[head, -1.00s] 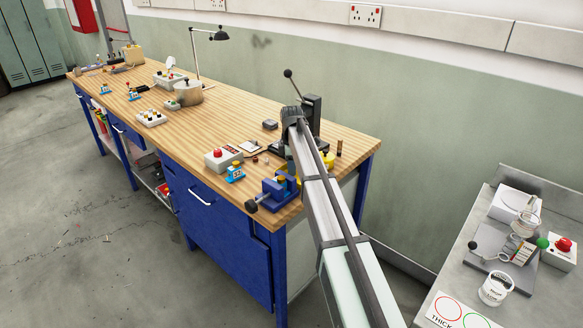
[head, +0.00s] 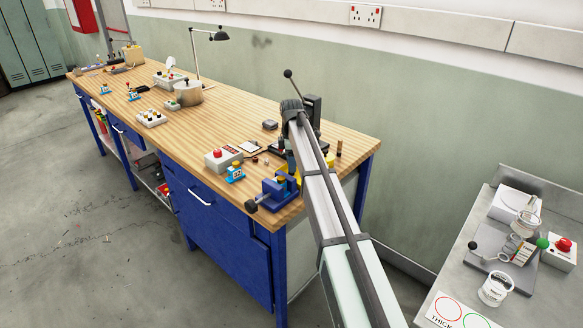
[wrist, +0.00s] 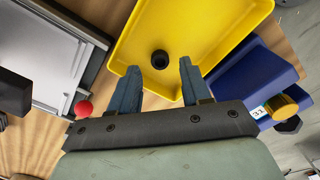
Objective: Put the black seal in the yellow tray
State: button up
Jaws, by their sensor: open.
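The yellow tray (wrist: 222,22) fills the upper middle of the wrist view. In the head view it is mostly hidden behind my arm, with a yellow part (head: 330,160) showing to the right. The black seal (wrist: 160,59), a small dark ring, shows against the tray's floor. My gripper (wrist: 159,67) is open over the tray, its two blue-grey fingers apart on either side of the seal. I see a gap between the seal and each finger. The seal cannot be made out in the head view.
A blue vise (head: 281,190) stands beside the tray at the bench's front corner; it also shows in the wrist view (wrist: 250,75). A grey-framed white device (wrist: 45,55) is left of the tray. A red-button box (head: 222,159) stands further left on the bench.

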notch_tip(320, 180, up, 10)
jog(key=shift+f, duration=0.15)
dwell(0.4)
